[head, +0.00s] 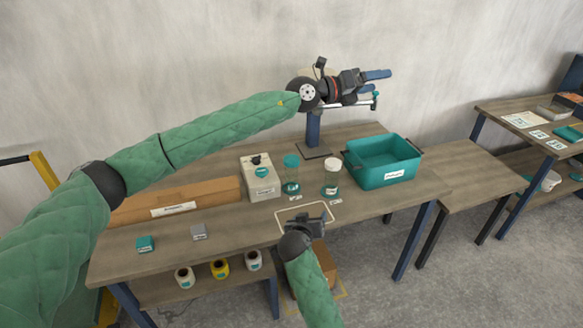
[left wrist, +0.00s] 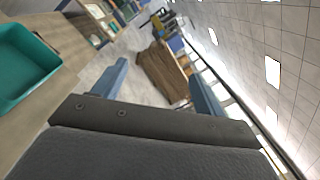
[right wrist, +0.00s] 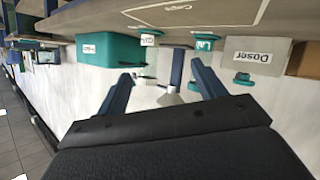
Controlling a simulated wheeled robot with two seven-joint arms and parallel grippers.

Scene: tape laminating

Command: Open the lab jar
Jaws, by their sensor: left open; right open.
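Two jars stand side by side near the back of the table. One is clear with a teal lid (head: 291,161); the other (head: 332,179) has a pale lid and teal contents at its base. Small labels lie in front of them, too small to read in the head view. In the right wrist view a partly readable label (right wrist: 205,44) begins "La". My left gripper (head: 382,80) is open and empty, raised high beyond the jars, above the teal bin. My right gripper (head: 305,218) is open and empty, low in front of the jars at the table's front edge.
A teal bin (head: 382,177) stands right of the jars. Left of them are a white box (head: 260,180), labelled "Doser" in the right wrist view, and a long brown box (head: 180,199). A blue post (head: 313,130) rises behind.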

